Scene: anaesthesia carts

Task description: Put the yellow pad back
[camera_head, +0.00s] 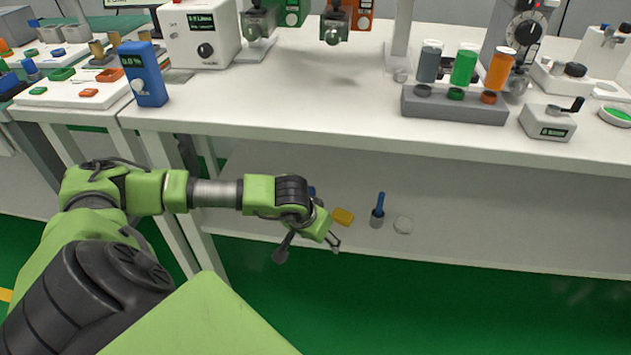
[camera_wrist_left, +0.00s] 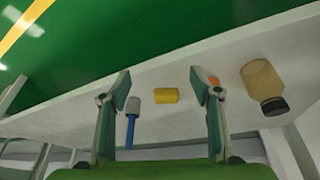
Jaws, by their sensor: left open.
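The yellow pad (camera_head: 342,216) lies on the lower shelf of the table in the head view, a small rounded yellow piece. My left gripper (camera_head: 308,248) is beside it, at the front of that shelf, with its fingers spread and nothing between them. In the left wrist view the yellow pad (camera_wrist_left: 166,96) appears beyond and between the two open fingers (camera_wrist_left: 161,90), apart from both. My right gripper is not in view.
A tan bottle (camera_wrist_left: 262,82) shows in the wrist view. The tabletop edge (camera_head: 380,147) overhangs the shelf.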

